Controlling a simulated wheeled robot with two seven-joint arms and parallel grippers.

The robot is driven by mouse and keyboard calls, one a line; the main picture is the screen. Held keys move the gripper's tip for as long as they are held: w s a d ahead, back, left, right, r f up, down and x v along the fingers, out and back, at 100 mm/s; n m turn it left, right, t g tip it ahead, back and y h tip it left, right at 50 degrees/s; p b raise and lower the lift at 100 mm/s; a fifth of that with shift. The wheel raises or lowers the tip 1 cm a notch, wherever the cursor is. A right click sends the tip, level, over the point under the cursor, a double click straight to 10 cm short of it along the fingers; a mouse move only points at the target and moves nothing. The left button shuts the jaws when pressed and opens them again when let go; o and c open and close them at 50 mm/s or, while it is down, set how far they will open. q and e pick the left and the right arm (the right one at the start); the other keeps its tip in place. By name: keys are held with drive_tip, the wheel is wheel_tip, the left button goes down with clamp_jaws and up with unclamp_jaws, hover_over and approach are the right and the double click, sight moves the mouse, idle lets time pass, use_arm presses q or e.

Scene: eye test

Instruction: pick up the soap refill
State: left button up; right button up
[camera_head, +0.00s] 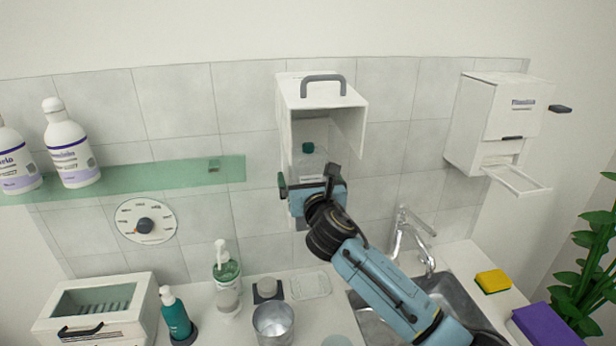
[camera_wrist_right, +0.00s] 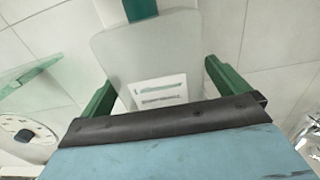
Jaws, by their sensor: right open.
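The soap refill (camera_head: 312,166) looks like a pale translucent pack with a green cap, inside the open white wall dispenser (camera_head: 350,113). My right gripper (camera_head: 308,183) is in front of the dispenser, and its open jaws overlap the lower part of the refill. In the right wrist view the grey refill (camera_wrist_right: 122,62) carries a white label and stands between the two green fingers of the right gripper (camera_wrist_right: 162,86). A gap shows beside the right finger; contact at the left finger cannot be told. The refill's lower end is hidden. My left gripper is not in view.
A green glass shelf (camera_head: 140,178) with white bottles is at left. A second white dispenser (camera_head: 490,125) hangs at right. Pump bottles, a metal cup (camera_head: 273,323) and a white box (camera_head: 95,305) stand on the counter. A tap (camera_head: 408,235) and sink are below right.

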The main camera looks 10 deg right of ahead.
drive_tip(key=shift+w, duration=0.45)
drive_tip(key=c, duration=1.1)
drive_tip(key=shift+o, duration=0.2)
